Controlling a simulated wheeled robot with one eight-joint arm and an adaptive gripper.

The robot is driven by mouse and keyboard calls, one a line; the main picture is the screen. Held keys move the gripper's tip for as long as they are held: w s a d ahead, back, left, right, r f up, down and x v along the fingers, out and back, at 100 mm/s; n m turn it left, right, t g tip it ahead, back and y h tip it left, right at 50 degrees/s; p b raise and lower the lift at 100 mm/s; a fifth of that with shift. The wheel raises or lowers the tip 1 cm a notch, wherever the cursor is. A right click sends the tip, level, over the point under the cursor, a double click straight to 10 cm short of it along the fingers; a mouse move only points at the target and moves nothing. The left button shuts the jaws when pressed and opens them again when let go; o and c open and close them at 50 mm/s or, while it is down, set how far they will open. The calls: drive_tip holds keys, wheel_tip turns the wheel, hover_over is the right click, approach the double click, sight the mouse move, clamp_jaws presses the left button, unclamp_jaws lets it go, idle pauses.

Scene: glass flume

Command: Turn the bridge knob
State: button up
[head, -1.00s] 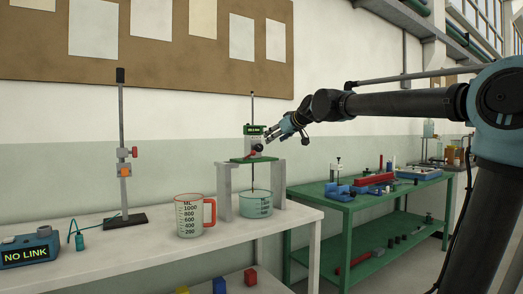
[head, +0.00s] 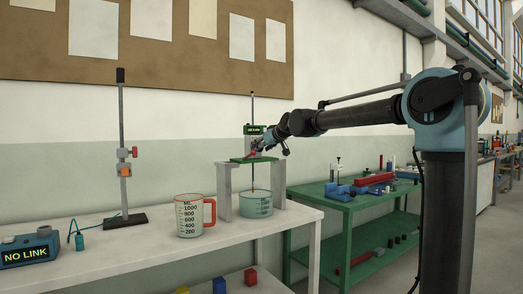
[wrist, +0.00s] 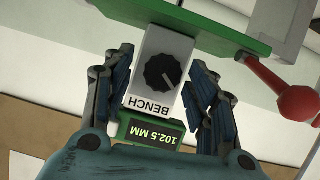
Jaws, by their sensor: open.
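The bridge (head: 226,190) stands on the white bench, with a green plate (head: 246,160) across its top. In the wrist view a round black knob (wrist: 160,71) sits on a pale box labelled BENCH (wrist: 150,104), beside the green plate. A green display reading 102.5 MM (wrist: 152,135) adjoins the box. My gripper (wrist: 150,78) is open, its blue fingers on either side of the box and knob; I see no contact with the knob. In the head view my gripper (head: 265,146) is at the bridge top and covers the knob.
A red ball on a red lever (wrist: 297,103) is right of my fingers in the wrist view. A beaker (head: 256,204) sits under the bridge, beside a measuring jug (head: 190,217). A stand (head: 123,170) and a NO LINK box (head: 29,250) are further left.

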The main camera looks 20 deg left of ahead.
drive_tip(key=shift+w+a, duration=0.1)
drive_tip(key=c, duration=1)
drive_tip(key=shift+c, duration=0.2)
drive_tip(key=shift+n, duration=0.4)
drive_tip(key=o, duration=1)
drive_tip(key=shift+o, duration=0.2)
